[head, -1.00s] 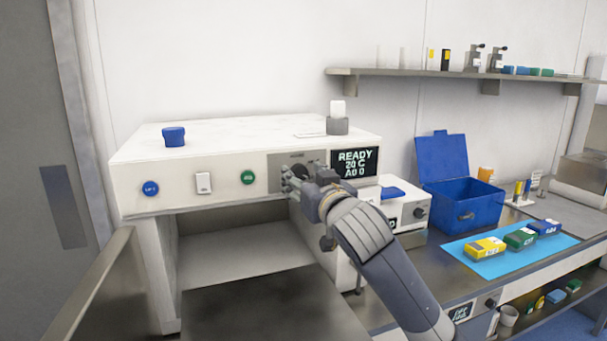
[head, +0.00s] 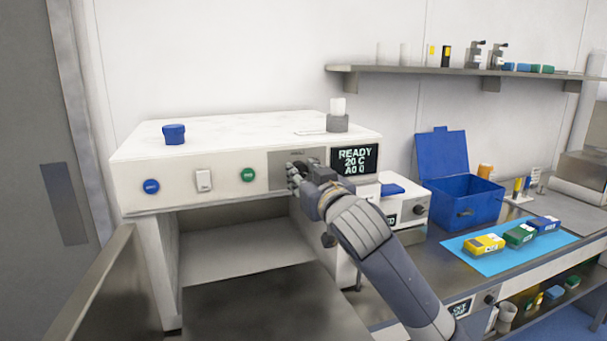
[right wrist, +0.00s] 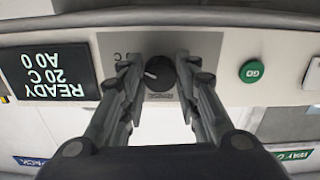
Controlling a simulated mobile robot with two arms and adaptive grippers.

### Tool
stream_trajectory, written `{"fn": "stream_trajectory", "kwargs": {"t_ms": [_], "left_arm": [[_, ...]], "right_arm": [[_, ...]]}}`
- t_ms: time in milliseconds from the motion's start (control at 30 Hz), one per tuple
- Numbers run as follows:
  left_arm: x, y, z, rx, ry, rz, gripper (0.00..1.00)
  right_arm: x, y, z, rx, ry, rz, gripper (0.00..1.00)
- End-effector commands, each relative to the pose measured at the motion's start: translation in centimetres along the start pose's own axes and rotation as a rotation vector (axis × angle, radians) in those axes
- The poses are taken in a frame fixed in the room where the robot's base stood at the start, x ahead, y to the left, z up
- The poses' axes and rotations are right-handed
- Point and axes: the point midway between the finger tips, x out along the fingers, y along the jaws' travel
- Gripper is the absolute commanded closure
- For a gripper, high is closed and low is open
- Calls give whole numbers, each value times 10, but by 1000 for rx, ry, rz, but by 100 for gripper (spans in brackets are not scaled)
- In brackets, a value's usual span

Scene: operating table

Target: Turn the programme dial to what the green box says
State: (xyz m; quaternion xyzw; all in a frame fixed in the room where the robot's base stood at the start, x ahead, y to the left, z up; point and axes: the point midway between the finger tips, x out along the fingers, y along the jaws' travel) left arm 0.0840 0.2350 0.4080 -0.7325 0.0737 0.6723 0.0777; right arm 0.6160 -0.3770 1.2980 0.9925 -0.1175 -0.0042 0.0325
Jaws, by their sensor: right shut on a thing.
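The programme dial (right wrist: 160,73) is a black knob with a white mark, on a grey plate of the white machine's front. In the right wrist view, which is upside down, its mark points left. My right gripper (right wrist: 162,88) has its fingers on both sides of the dial and is shut on it. In the head view the gripper (head: 297,178) covers part of the dial. The display (head: 355,159) beside it reads READY, 20 C, A0 0. The green box (head: 520,234) lies on a light blue mat; its label is too small to read. My left gripper is not in view.
The machine front also has a green button (head: 248,175), a white switch (head: 204,180) and a blue button (head: 151,186). A yellow box (head: 484,244) and a blue box (head: 544,223) flank the green box. An open blue case (head: 465,205) stands behind them.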

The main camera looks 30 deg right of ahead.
Motion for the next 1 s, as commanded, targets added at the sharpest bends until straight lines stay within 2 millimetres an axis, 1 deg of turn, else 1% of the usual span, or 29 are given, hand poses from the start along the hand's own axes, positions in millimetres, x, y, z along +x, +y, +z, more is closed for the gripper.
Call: {"fn": "stream_trajectory", "kwargs": {"t_ms": [267, 1000], "left_arm": [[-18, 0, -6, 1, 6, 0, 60], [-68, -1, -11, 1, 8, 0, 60]], "right_arm": [[0, 1, -4, -200, 0, 2, 94], [0, 2, -5, -904, 0, 1, 94]]}}
